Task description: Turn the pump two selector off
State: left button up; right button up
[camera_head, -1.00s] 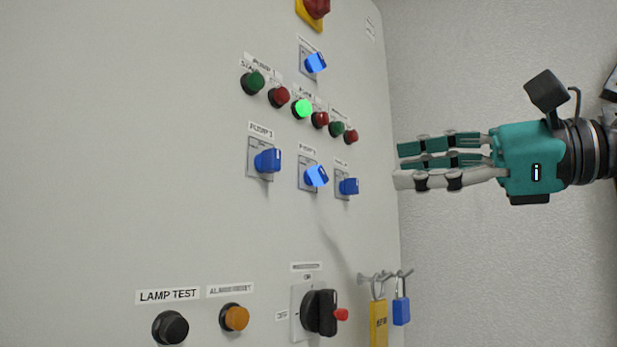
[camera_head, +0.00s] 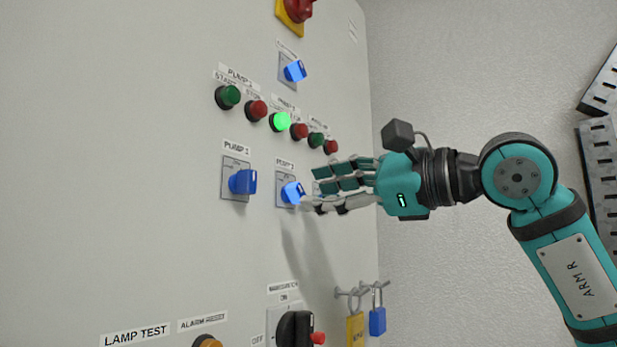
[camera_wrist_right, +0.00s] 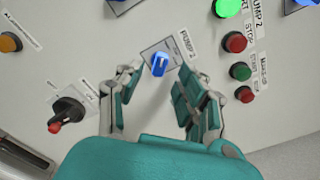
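The pump two selector (camera_head: 291,192) is a bright blue knob on a small plate on the grey panel, in the middle of the head view. Its handle looks tilted. In the right wrist view the selector (camera_wrist_right: 160,64) shows between my fingertips, with its label beside it. My right gripper (camera_head: 316,188) is open, its fingers pointing left at the selector. In the right wrist view the open gripper (camera_wrist_right: 158,78) has fingers on both sides of the knob, with gaps; contact cannot be told. The third selector of the row is hidden behind the fingers. My left gripper is out of view.
The blue pump one selector (camera_head: 243,182) is left of it. Several push buttons, including a lit green one (camera_head: 280,122), sit above. Below are a black main switch (camera_head: 293,329) and hanging yellow (camera_head: 355,329) and blue (camera_head: 377,321) padlocks. Right of the panel is a textured wall.

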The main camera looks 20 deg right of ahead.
aim_at(302, 193)
jog(key=shift+p+x, duration=0.35)
jog(key=shift+x, duration=1.2)
jog(key=shift+s+d, duration=0.1)
jog(key=shift+c, duration=0.4)
grip_shut()
